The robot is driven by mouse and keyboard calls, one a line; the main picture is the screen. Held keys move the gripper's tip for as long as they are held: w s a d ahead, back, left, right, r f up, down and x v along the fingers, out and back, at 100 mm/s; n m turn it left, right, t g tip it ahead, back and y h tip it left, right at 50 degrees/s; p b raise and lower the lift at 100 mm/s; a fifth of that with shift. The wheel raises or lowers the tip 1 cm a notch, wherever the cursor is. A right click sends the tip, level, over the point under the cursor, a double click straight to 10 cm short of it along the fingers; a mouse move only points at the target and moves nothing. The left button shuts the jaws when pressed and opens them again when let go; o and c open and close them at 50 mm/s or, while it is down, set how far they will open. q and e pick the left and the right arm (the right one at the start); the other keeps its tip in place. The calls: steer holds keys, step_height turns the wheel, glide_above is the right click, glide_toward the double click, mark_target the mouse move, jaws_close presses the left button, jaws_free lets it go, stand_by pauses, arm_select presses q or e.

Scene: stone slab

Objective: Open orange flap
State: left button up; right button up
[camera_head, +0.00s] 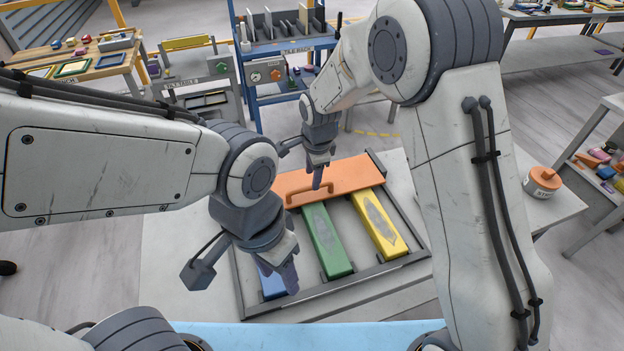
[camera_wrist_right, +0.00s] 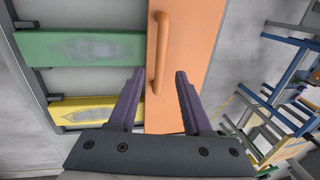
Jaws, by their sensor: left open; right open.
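The orange flap (camera_head: 346,175) lies flat across the far part of a dark-framed tray on the table, with an orange bar handle (camera_head: 309,196) near its left end. In the right wrist view the flap (camera_wrist_right: 200,40) runs up the middle, and its handle (camera_wrist_right: 161,50) lies ahead of the fingers. My right gripper (camera_head: 317,184) is over the flap near the handle; in its wrist view the open fingers (camera_wrist_right: 156,90) have the handle's lower end between their lines, with no contact visible. My left gripper (camera_head: 291,284) is open and empty over the near left of the tray, above a blue bar.
A green bar (camera_head: 326,240) and a yellow bar (camera_head: 379,224) lie in the tray, their far ends at the flap. The tray's dark frame (camera_head: 360,279) borders them. An orange-topped pot (camera_head: 542,181) stands at the right. A blue rack (camera_head: 262,100) is behind the table.

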steer(key=shift+w+a+f+p, duration=0.1)
steer(key=shift+w+f+p, duration=0.1)
steer(key=shift+f, duration=0.85)
steer(key=shift+w+f+p, duration=0.1)
steer(key=shift+w+f, duration=0.1)
steer(key=shift+f, duration=0.8)
jaws_close()
